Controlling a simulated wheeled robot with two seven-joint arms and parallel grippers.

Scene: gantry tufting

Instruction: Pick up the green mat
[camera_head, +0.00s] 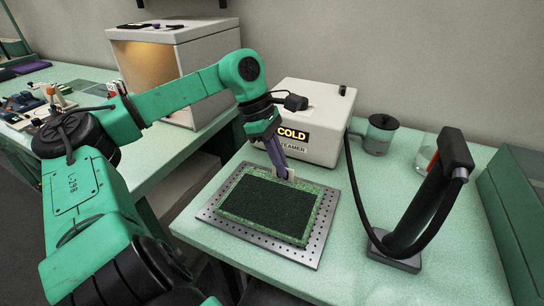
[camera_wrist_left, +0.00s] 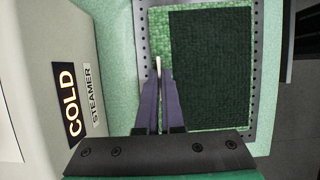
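The green mat (camera_head: 262,207) has a dark green pile field and a lighter green border. It lies flat on a grey perforated plate (camera_head: 204,214) on the pale green table. In the left wrist view the mat (camera_wrist_left: 210,70) fills the upper right. The fingers partly hide the tab. My right gripper is not in view.
A white steamer box labelled COLD (camera_head: 316,113) stands just behind the mat. A black hand steamer on a stand (camera_head: 425,205), with a hose, and a grey mug (camera_head: 379,135) are to the right. A green panel (camera_head: 520,210) edges the far right.

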